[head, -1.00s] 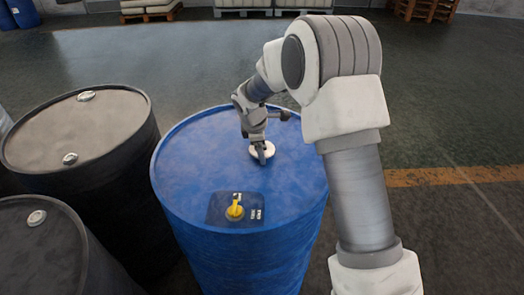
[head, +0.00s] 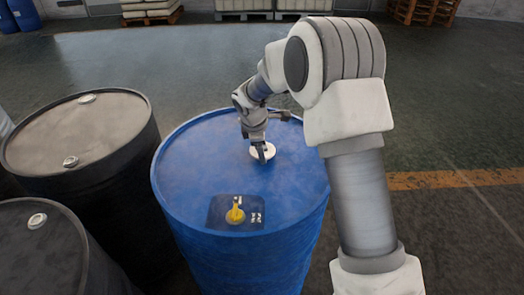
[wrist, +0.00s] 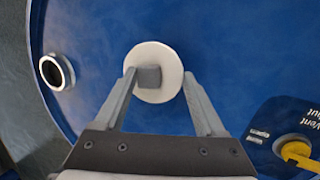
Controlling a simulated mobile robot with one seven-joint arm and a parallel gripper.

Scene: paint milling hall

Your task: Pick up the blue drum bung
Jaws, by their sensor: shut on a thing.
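The drum bung is a white round disc with a grey block-shaped grip, at my gripper's fingertips over the top of the blue drum (head: 205,165). In the head view my gripper (head: 262,156) reaches down onto the bung (head: 270,149) and partly hides it. In the wrist view the bung (wrist: 156,57) sits between the two fingers of my gripper (wrist: 160,82), which is shut on it. Whether the bung touches the drum top or is just above it, I cannot tell.
A yellow valve (head: 235,213) stands on a dark labelled patch near the drum's front. A pale ring with a dark centre (wrist: 57,72) is at the drum's far edge. Dark drums (head: 80,130) stand close on the left. The floor on the right is open.

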